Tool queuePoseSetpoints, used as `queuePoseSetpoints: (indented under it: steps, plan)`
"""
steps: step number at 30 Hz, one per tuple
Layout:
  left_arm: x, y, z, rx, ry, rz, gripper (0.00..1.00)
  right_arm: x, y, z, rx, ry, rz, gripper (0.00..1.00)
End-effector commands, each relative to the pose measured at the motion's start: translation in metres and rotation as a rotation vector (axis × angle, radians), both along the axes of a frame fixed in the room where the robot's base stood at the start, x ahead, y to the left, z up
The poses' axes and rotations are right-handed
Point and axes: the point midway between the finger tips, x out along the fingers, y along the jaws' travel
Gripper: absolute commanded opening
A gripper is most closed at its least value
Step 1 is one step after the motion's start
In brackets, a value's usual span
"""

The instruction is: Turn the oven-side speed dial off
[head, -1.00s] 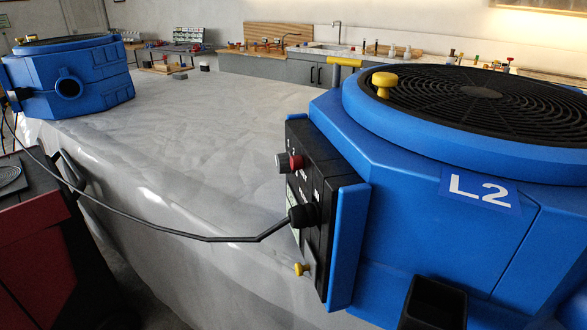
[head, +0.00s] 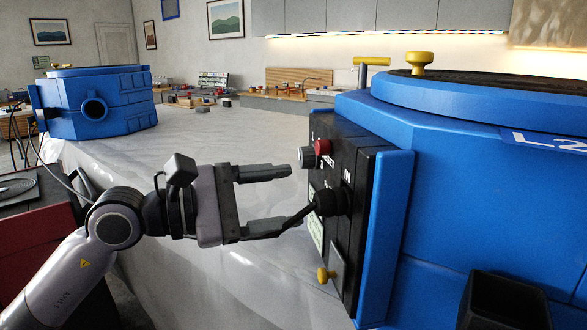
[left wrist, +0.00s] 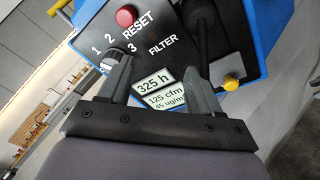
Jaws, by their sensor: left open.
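The speed dial (head: 306,157) is a grey knob on the black side panel (head: 362,212) of the near blue machine marked L2. It also shows in the left wrist view (left wrist: 112,60), with 1, 2 and 3 printed around it; its exact setting is hard to read. My left gripper (head: 293,197) is open and empty in front of the panel, its upper finger slightly below the dial. In the left wrist view, the left finger overlaps the dial's lower edge; I cannot tell whether they touch. My right gripper is not in view.
A red RESET button (head: 322,147) sits beside the dial. A black plug with a cable (head: 331,201) and a yellow knob (head: 326,274) are lower on the panel. Another blue machine (head: 97,103) stands far left on the grey wrapped surface (head: 215,140), which is mostly clear between.

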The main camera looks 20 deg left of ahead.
Motion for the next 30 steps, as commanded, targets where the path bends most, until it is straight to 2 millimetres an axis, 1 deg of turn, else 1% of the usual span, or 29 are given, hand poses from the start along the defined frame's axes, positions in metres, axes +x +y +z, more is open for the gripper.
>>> queuePoseSetpoints:
  steps: [1, 4, 7, 10, 14, 24, 30]
  plan:
    - [0.004, 0.009, 0.010, 0.112, -0.091, 0.048, 0.64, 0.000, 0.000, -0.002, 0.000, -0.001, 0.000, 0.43]
    - [0.011, 0.025, 0.023, 0.279, -0.213, 0.134, 0.64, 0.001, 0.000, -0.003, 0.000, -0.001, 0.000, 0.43]
    - [0.015, 0.036, 0.033, 0.376, -0.282, 0.189, 0.64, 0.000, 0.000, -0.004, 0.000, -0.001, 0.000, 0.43]
    - [0.019, 0.040, 0.037, 0.413, -0.308, 0.214, 0.64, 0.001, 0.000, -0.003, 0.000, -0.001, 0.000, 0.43]
    - [0.029, 0.033, 0.037, 0.416, -0.310, 0.215, 0.64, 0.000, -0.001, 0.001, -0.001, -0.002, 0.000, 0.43]
    - [0.064, 0.006, 0.033, 0.412, -0.309, 0.215, 0.64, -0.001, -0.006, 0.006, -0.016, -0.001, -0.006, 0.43]
    - [0.073, -0.001, 0.030, 0.414, -0.308, 0.214, 0.64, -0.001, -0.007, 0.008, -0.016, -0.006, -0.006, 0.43]
